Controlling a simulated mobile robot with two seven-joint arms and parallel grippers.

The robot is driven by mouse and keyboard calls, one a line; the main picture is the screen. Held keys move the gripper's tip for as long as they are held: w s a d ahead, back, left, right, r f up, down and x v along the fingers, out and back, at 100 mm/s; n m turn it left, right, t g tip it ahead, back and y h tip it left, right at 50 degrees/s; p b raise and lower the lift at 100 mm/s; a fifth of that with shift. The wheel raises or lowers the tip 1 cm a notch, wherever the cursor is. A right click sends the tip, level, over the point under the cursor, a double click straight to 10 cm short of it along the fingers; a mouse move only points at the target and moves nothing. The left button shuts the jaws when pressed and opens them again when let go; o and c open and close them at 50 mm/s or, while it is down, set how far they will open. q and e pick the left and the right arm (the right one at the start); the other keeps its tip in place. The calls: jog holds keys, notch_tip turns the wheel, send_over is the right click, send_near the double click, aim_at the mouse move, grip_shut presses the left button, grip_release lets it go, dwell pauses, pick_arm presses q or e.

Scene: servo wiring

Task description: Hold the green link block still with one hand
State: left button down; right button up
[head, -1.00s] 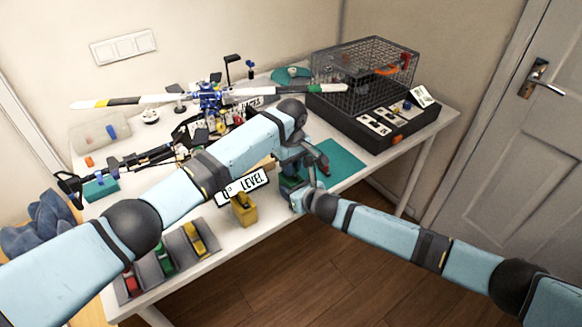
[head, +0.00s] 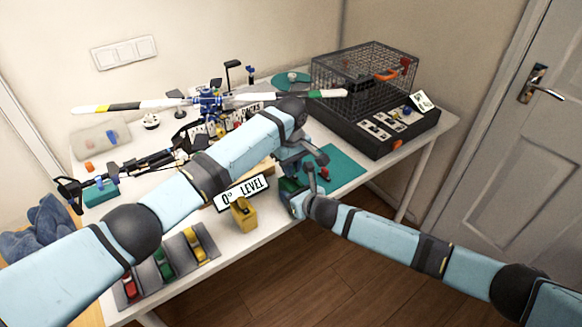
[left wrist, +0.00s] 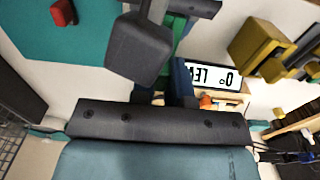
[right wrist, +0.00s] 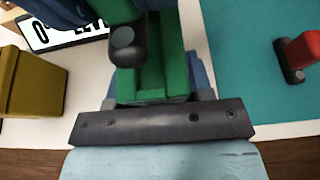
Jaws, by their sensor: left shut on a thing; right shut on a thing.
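The green link block (right wrist: 172,60) is large in the right wrist view. It also shows in the head view (head: 288,186) and as a green strip in the left wrist view (left wrist: 184,28). My right gripper (head: 297,203) is shut on the green block at the table's front edge. My left gripper (head: 300,165) is just above, close over the block, and is shut. A dark boxy piece (left wrist: 139,50) covers much of its grip, so I cannot make out what it holds or whether it touches the block.
A yellow block (head: 243,213) stands beside the "0° LEVEL" sign (head: 241,192). A teal mat (head: 343,167) with a red-topped piece (head: 323,172) lies to the right. A black wire cage (head: 362,75) is behind. Red, green and yellow pieces sit in grey holders at front left.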

pick_arm(q)
jog(key=shift+r, duration=1.95)
pick_arm(e)
jog(key=o, duration=1)
jog(key=v, duration=1.2)
pick_arm(q)
jog(key=shift+s, duration=0.1)
pick_arm(e)
jog(key=shift+s+d+f, duration=0.15)
